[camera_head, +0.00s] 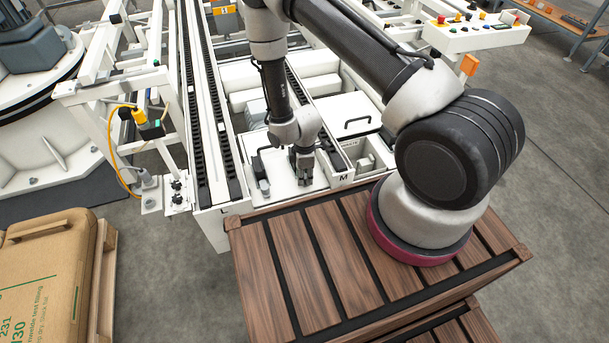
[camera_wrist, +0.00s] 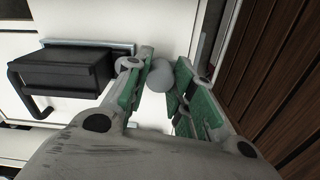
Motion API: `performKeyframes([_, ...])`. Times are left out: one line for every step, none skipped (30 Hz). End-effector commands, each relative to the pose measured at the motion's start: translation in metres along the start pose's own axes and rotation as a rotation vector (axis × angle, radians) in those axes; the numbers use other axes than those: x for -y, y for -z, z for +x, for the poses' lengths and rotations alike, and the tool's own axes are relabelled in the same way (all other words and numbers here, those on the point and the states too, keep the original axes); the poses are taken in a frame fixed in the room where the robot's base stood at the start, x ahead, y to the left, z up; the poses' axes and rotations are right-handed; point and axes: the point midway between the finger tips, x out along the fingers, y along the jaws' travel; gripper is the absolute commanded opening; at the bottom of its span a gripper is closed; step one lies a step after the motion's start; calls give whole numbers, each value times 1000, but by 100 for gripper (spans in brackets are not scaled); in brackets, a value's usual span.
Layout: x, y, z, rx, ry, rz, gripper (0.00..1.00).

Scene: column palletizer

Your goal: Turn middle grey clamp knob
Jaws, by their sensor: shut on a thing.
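My gripper (camera_head: 302,168) reaches down over a white panel (camera_head: 284,184) of the machine, between the labels L and M. In the wrist view my gripper (camera_wrist: 168,88) has its green-padded fingers closed in on a round light-grey knob (camera_wrist: 168,76). The knob sits between the two finger pads on the white surface. Its lower part is hidden by the fingers. In the head view my gripper covers the knob, and I cannot make out which way it is turned.
A black box-shaped part with a bent handle (camera_wrist: 66,70) is fixed left of my fingers. A brown slatted wooden platform (camera_head: 325,255) lies close by. White rails with black chains (camera_head: 205,120) run along the left. A control panel (camera_head: 478,30) stands at the back right.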

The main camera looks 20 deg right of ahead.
Motion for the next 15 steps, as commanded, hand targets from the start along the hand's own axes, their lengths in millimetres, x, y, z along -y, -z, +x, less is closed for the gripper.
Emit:
performKeyframes([-1, 0, 0, -1, -2, -1, 0])
performKeyframes([-1, 0, 0, -1, -2, -1, 0])
performKeyframes([-1, 0, 0, -1, -2, -1, 0])
performKeyframes([-1, 0, 0, -1, -2, -1, 0])
performKeyframes([-1, 0, 0, -1, -2, -1, 0])
performKeyframes([-1, 0, 0, -1, -2, 0, 0])
performKeyframes([-1, 0, 0, -1, -2, 0, 0])
performKeyframes([-1, 1, 0, -1, -2, 0, 30])
performKeyframes([-1, 0, 0, -1, -2, 0, 37])
performKeyframes([-1, 0, 0, -1, -2, 0, 42])
performKeyframes([-1, 0, 0, -1, -1, 0, 47])
performKeyframes([-1, 0, 0, -1, -1, 0, 47])
performKeyframes([0, 0, 0, -1, -1, 0, 47])
performKeyframes([0, 0, 0, -1, -1, 0, 47])
performKeyframes([0, 0, 0, -1, -1, 0, 47])
